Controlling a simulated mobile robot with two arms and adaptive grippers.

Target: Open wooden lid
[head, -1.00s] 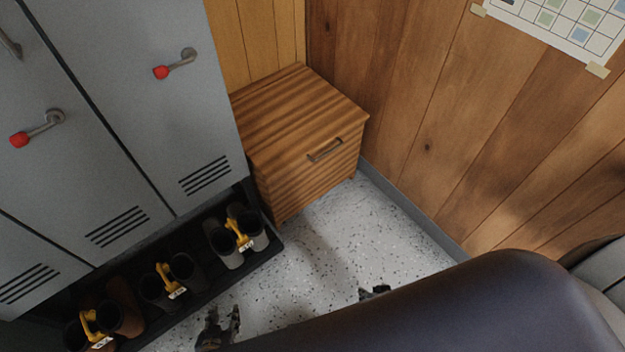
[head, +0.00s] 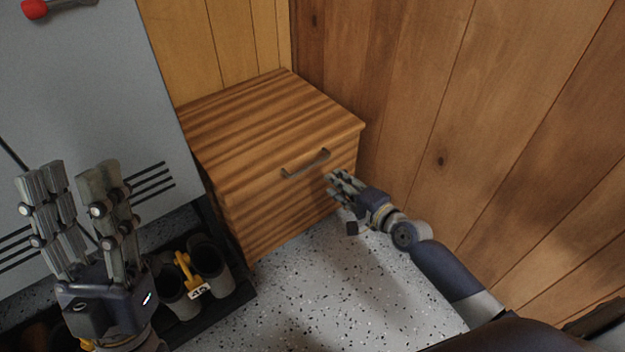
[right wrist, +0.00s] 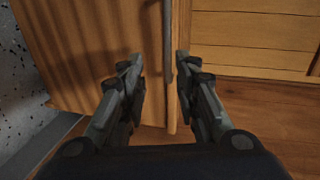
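The wooden lid (head: 275,110) is the striped top of a low wooden chest (head: 285,215) and lies closed. A grey bar handle (head: 306,164) is on the chest's front near the top. My right gripper (head: 337,182) is just right of and below the handle, close to the front's right end. In the right wrist view its fingers (right wrist: 157,75) are apart, with the chest's upright-looking edge (right wrist: 181,35) and the handle (right wrist: 168,45) ahead between them. Contact cannot be told. My left gripper (head: 72,178) is raised, open and empty, in front of the locker.
A grey locker (head: 90,85) stands left of the chest, with boots (head: 208,262) on a dark rack below. Wood-panelled walls (head: 450,130) close in behind and at right. Speckled floor (head: 300,295) in front of the chest is clear.

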